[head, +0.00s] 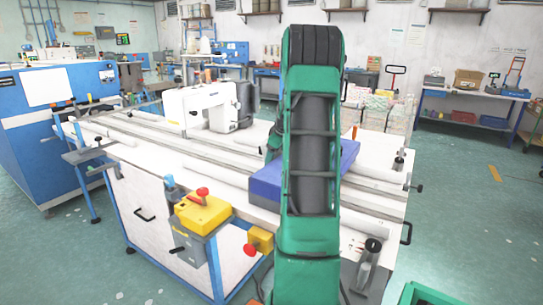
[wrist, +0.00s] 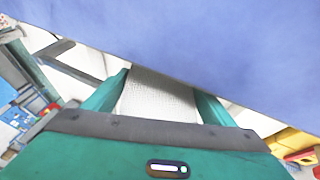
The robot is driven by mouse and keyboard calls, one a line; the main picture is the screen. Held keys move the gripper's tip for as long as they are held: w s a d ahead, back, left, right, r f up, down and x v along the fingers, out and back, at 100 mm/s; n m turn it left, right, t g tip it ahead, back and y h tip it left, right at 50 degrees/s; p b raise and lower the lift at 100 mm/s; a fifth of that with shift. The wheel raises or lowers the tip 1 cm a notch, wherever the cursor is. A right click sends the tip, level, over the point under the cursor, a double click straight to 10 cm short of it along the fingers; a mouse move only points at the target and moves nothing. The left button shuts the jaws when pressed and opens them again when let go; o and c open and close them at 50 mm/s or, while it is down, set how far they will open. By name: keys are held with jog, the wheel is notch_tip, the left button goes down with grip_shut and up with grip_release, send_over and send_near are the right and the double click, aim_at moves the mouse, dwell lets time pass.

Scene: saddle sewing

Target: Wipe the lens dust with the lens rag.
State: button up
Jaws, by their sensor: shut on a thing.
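My gripper (wrist: 163,84) shows in the wrist view with its two green fingers spread on either side of a pale, finely textured cloth, which looks like the lens rag (wrist: 158,100). It is shut on this rag. The far edge of the rag meets or passes under a broad blue surface (wrist: 220,45) that fills the top of the view; I cannot tell whether they touch. In the head view my green arm hides the gripper and the rag. I cannot make out the lens dust in either view.
A blue slab (head: 268,188) lies on the white worktable (head: 135,150), partly behind my arm. A white sewing machine (head: 205,108) stands further back. A yellow box with a red knob (head: 203,212) sits at the table's front edge. Long rails cross the tabletop.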

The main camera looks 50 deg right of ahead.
jog(key=shift+w, duration=0.55)
dwell(0.6)
jog(key=shift+w+d, duration=0.2)
jog(key=shift+d, duration=2.9)
jog(key=shift+a, duration=1.85)
jog(key=shift+s+a, duration=0.15)
jog(key=shift+a, duration=1.25)
jog(key=shift+s, duration=0.15)
jog(key=shift+s+d, duration=0.15)
jog(key=shift+s, duration=0.35)
